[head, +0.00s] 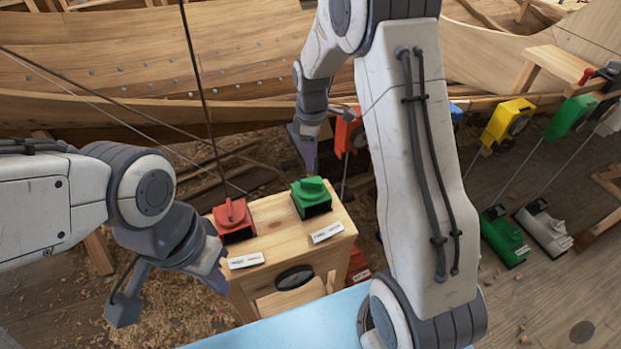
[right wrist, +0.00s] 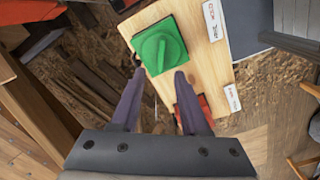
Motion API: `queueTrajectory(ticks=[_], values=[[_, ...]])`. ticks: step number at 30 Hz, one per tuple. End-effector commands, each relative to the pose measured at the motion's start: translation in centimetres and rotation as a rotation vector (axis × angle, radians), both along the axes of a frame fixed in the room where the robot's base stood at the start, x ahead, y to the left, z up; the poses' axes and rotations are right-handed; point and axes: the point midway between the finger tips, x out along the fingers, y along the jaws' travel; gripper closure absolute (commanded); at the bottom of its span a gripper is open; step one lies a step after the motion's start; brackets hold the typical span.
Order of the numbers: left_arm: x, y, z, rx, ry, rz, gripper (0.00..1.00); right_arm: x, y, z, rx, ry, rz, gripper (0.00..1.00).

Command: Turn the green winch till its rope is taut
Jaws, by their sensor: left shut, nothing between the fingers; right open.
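A green unit with a raised round turning handle (head: 311,196) sits on the wooden bench (head: 330,250), beside a red one. In the right wrist view the green unit (right wrist: 160,45) lies just beyond the fingertips. My right gripper (head: 308,160) is above it, pointing down; in the wrist view it is open (right wrist: 158,78), its fingers apart and nothing between them. My left gripper (head: 214,280) is shut and empty, low at the left front of the bench. A green box (head: 572,117) and a lower green box (head: 505,238) stand at right, joined by a straight-looking line.
The red unit (head: 233,218) is left of the green one. White labels (head: 327,232) lie in front, too small to read. Behind is the plank hull (head: 130,60). Yellow (head: 508,120) and orange (head: 347,133) boxes stand along it. A light blue surface (head: 310,325) is in front.

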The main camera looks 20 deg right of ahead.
Motion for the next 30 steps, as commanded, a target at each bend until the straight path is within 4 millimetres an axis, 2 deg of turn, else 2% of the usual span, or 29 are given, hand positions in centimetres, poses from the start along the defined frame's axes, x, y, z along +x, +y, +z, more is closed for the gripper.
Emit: queueTrajectory(ticks=[6, 12, 18, 26, 27, 29, 30], values=[[0.0, 0.0, 0.9, 0.000, 0.000, 0.000, 1.00, -0.2, 0.2, -4.2, 0.000, 0.007, 0.001, 0.55], [0.0, 0.0, 1.4, 0.000, 0.000, 0.000, 1.00, -0.1, 0.2, -7.2, 0.001, 0.005, 0.001, 0.55], [0.0, 0.0, 1.6, 0.000, 0.000, 0.000, 1.00, -0.1, 0.2, -8.6, 0.001, 0.002, 0.000, 0.55], [0.0, 0.0, 1.5, 0.000, 0.000, 0.000, 1.00, -0.1, 0.2, -8.7, 0.001, 0.001, 0.000, 0.55], [0.0, 0.0, 1.5, 0.000, 0.000, 0.000, 1.00, -0.1, 0.2, -8.7, 0.001, 0.001, 0.000, 0.70], [0.0, 0.0, 1.5, 0.000, 0.000, 0.000, 1.00, -0.1, 0.2, -8.6, 0.001, 0.001, 0.000, 0.93], [0.0, 0.0, 1.5, 0.000, 0.000, 0.000, 1.00, -0.1, 0.2, -8.6, 0.001, 0.001, 0.000, 1.00]])
